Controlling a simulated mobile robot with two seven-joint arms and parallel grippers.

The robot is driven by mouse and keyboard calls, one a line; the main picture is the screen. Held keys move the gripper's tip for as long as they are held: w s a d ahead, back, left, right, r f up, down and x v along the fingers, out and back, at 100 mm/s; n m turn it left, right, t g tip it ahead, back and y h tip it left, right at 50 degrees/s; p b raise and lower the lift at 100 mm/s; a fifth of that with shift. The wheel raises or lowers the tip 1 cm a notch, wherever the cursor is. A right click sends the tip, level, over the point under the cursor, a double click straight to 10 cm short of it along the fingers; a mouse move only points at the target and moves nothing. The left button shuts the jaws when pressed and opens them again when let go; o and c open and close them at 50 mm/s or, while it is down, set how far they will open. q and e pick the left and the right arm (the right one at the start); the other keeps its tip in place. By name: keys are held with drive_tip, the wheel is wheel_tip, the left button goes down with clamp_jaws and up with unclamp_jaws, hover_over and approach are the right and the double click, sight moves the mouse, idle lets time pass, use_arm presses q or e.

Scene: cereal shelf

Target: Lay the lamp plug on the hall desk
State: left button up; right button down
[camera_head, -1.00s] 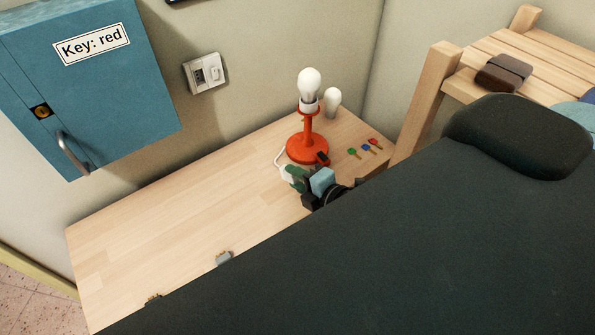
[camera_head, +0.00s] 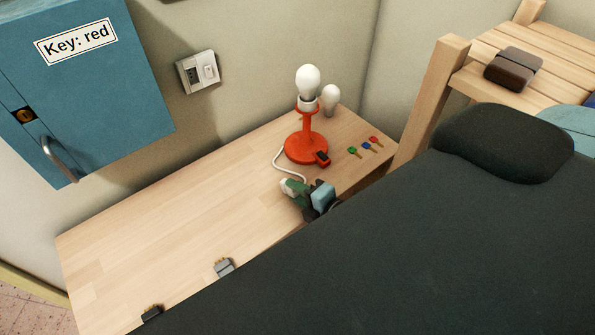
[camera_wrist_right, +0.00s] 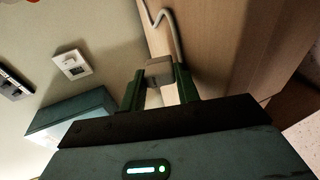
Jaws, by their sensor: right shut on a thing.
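The orange lamp (camera_head: 307,146) with a white bulb stands upright at the right end of the pale wooden hall desk (camera_head: 175,235). Its white cord (camera_head: 279,160) runs from the lamp base toward my right gripper (camera_head: 290,187). In the head view the gripper is over the desk, in front of the lamp; I cannot tell whether the plug touches the desk. My left gripper is not in view.
A wall outlet and switch (camera_head: 197,72) sits above the desk. A blue key cabinet (camera_head: 90,95) hangs at left. A loose bulb (camera_head: 331,100) and small coloured keys (camera_head: 365,147) lie near the lamp. Grey (camera_head: 224,267) and black (camera_head: 152,313) blocks lie at the front. The desk's middle is clear.

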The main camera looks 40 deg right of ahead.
drive_tip(key=c, duration=1.1)
unclamp_jaws()
drive_tip(key=shift+o, duration=0.8)
drive_tip(key=shift+s, duration=0.1)
drive_tip(key=shift+f, duration=0.15)
drive_tip(key=shift+s+f, duration=0.15)
drive_tip(key=shift+f, duration=0.1)
drive_tip(key=shift+s, duration=0.4)
drive_tip(key=r+v, duration=0.1)
drive_tip(key=v, duration=0.6)
drive_tip(key=shift+w+r+b, duration=0.2)
drive_tip(key=shift+w+b, duration=0.05)
drive_tip(key=shift+b, duration=0.1)
